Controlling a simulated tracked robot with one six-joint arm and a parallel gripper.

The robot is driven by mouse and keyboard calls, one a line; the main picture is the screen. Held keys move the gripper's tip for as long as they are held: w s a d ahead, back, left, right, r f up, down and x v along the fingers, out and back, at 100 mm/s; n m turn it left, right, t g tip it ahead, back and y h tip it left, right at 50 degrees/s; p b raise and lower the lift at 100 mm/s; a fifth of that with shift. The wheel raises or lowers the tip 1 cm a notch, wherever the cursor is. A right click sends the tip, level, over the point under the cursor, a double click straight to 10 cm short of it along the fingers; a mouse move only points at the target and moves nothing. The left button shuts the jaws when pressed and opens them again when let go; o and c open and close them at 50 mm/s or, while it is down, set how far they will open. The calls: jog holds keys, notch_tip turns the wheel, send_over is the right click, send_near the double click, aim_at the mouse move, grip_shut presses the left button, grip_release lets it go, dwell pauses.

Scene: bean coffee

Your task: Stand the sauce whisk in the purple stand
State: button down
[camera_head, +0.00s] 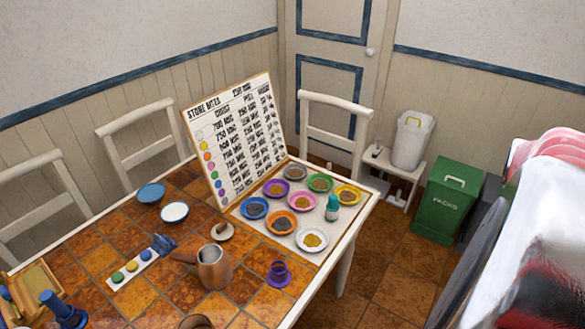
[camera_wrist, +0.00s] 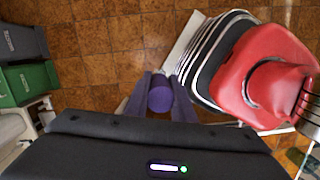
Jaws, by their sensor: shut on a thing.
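The purple stand (camera_head: 278,275) is upright on the tiled table, near its front right edge, right of the copper jug. In the wrist view my gripper (camera_wrist: 161,95) is shut on a purple, round-ended piece (camera_wrist: 160,97), which looks like the handle of the sauce whisk. The rest of the whisk is hidden. The gripper is over the brown floor tiles in that view, away from the stand. Neither gripper nor whisk can be made out in the head view.
A copper jug (camera_head: 213,268) stands left of the stand, and a white bowl (camera_head: 312,240) lies behind it. The price board (camera_head: 235,137) stands at the back. A large red thing (camera_wrist: 265,75) beside a striped stack is close on the right. A green bin (camera_head: 450,200) stands on the floor.

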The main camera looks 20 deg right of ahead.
jog(key=a+m, duration=0.1)
jog(key=m, duration=0.1)
jog(key=a+f+m, duration=0.1)
jog(key=m, duration=0.1)
jog(key=a+m+y, duration=0.1)
jog(key=m, duration=0.1)
jog(key=shift+a+f, duration=0.1)
jog(key=shift+f, duration=0.3)
jog(key=shift+w, duration=0.1)
